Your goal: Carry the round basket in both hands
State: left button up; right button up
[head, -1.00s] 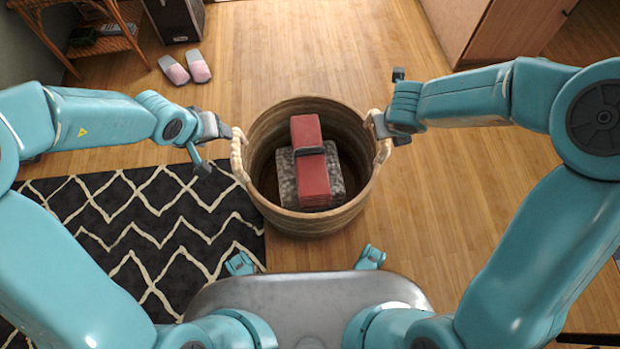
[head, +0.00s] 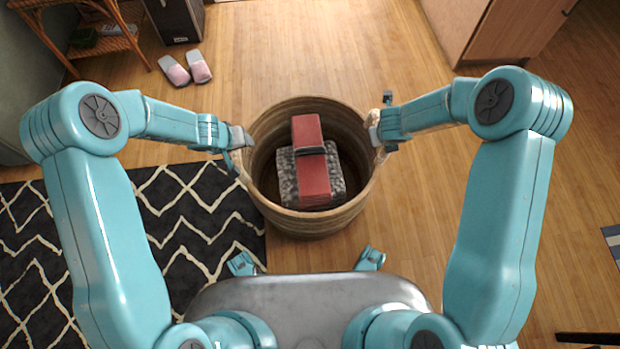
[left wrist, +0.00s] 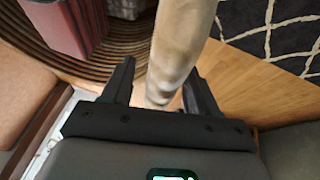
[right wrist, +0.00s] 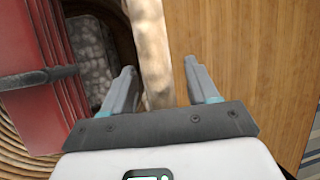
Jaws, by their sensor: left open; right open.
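The round woven basket (head: 312,225) stands on the wooden floor in front of me. A red item (head: 308,130) and a grey speckled item (head: 290,178) lie inside it. My left gripper (head: 240,150) is at the basket's left handle; in the left wrist view the pale handle (left wrist: 178,50) runs between its open fingers (left wrist: 158,92). My right gripper (head: 376,138) is at the right handle; in the right wrist view that handle (right wrist: 150,50) lies between its open fingers (right wrist: 166,88), nearer the left finger. In the head view the grippers largely hide both handles.
A black rug with white zigzags (head: 190,230) lies left of the basket. Pink slippers (head: 187,68) and a wicker shelf (head: 105,42) are at the back left. A wooden cabinet (head: 510,30) stands at the back right. The floor beyond the basket is clear.

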pick_arm(q)
jog(key=shift+w+d+f, duration=0.1)
jog(key=shift+w+f, duration=0.1)
jog(key=shift+f, duration=0.25)
pick_arm(e)
jog(key=shift+w+d+f, duration=0.1)
jog(key=shift+w+f, duration=0.1)
jog(key=shift+f, duration=0.25)
pick_arm(q)
grip_shut()
pick_arm(e)
grip_shut()
dwell(0.5)
